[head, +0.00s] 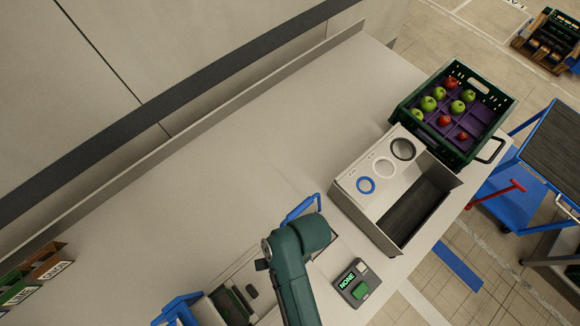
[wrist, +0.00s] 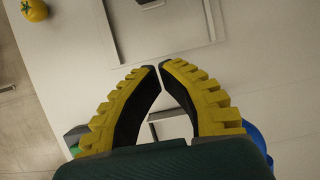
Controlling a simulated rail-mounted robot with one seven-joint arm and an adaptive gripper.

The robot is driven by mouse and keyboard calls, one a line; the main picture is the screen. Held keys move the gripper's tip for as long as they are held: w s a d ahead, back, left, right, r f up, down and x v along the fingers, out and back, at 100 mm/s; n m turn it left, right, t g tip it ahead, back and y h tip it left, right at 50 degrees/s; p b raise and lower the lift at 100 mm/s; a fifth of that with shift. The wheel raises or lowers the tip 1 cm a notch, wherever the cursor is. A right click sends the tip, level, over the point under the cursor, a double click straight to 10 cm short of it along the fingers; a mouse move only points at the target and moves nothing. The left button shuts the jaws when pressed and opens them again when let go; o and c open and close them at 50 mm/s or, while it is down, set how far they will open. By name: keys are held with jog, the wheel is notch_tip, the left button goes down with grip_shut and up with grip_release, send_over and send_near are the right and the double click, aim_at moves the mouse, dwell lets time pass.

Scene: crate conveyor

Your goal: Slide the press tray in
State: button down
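A pale grey unit with blue parts (head: 182,306), seemingly the press with its tray, lies at the lower middle of the bench in the head view. My arm covers much of it, so how far out the tray stands cannot be told. A blue bar (head: 299,208) shows just behind my arm. My gripper (wrist: 159,65) has yellow ribbed fingers with dark pads; their tips nearly meet and nothing shows held at them. A pale bar shows below, between the fingers; whether they touch it cannot be told. In the head view the gripper's fingers are hidden.
A control box (head: 357,283) with a lit display reading "NONE" and a green button stands right of my arm. A white open-topped box (head: 362,214) with rings is beyond it. A green crate (head: 404,117) holds apples. A yellow fruit (wrist: 34,9) shows in the wrist view.

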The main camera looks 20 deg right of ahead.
jog(key=b+x, duration=0.1)
jog(key=x, duration=0.8)
jog(key=shift+s+a+f, duration=0.2)
jog(key=shift+a+f, duration=0.05)
jog(key=shift+f, duration=0.05)
jog(key=a, duration=0.1)
jog(key=s+a+p, duration=0.1)
jog(key=a, duration=0.1)
jog(key=shift+s+a+f, duration=0.1)
jog(key=shift+a+f, duration=0.05)
jog(key=shift+s+a, duration=0.1)
jog(key=shift+a, duration=0.2)
